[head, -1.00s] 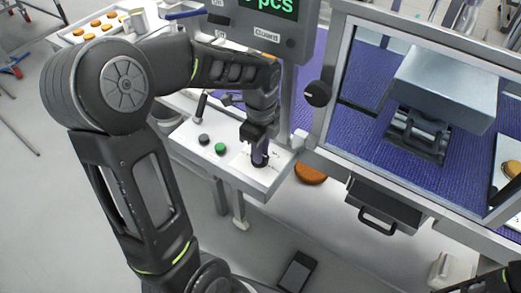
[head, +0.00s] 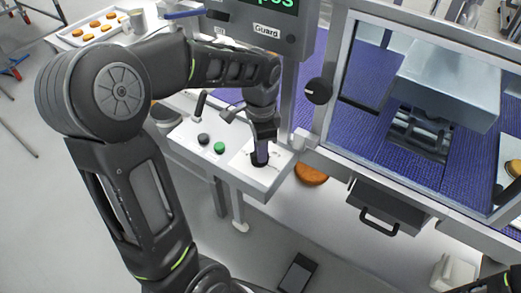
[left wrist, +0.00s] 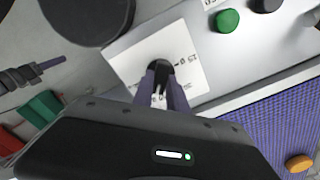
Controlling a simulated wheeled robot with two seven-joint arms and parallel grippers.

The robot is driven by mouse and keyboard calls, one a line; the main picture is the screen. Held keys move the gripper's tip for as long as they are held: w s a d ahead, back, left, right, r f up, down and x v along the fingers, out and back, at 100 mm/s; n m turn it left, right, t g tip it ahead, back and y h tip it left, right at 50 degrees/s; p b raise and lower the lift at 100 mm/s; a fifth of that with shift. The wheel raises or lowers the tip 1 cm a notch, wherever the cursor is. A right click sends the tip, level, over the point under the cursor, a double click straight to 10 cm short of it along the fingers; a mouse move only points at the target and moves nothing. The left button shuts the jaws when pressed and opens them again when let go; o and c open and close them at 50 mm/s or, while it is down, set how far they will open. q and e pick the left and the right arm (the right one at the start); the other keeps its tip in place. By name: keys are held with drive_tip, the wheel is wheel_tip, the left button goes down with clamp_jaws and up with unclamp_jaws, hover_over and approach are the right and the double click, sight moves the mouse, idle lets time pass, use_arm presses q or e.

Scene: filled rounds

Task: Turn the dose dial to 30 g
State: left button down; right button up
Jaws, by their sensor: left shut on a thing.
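The dose dial (head: 260,158) is a small black knob on a white scale plate on the control panel (head: 190,137). It also shows in the left wrist view (left wrist: 161,66), with the scale plate (left wrist: 190,62) around it; the scale's marks are partly covered and too small to read surely. My left gripper (head: 261,146) comes down onto the dial from above. In the left wrist view its fingers (left wrist: 160,88) are shut on the dial. The dial's pointer setting cannot be read. My right gripper is not clearly in view.
Black and green buttons (head: 219,148) and a lever (head: 200,103) are beside the dial on the panel. A clear guard (head: 335,80) with a black knob (head: 318,92) stands to the right over a blue belt. A brown round (head: 311,173) lies below the belt.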

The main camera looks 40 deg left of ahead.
use_arm(q)
drive_tip(key=n+b, duration=0.1)
drive_tip(key=n, duration=0.6)
drive_tip(key=shift+a, duration=0.1)
drive_tip(key=n+b, duration=0.1)
drive_tip(key=n, duration=0.6)
drive_tip(key=shift+a, duration=0.1)
idle(0.3)
drive_tip(key=c, duration=1.3)
unclamp_jaws()
wheel_tip(320, 180, up, 8)
drive_tip(key=shift+f, duration=0.1)
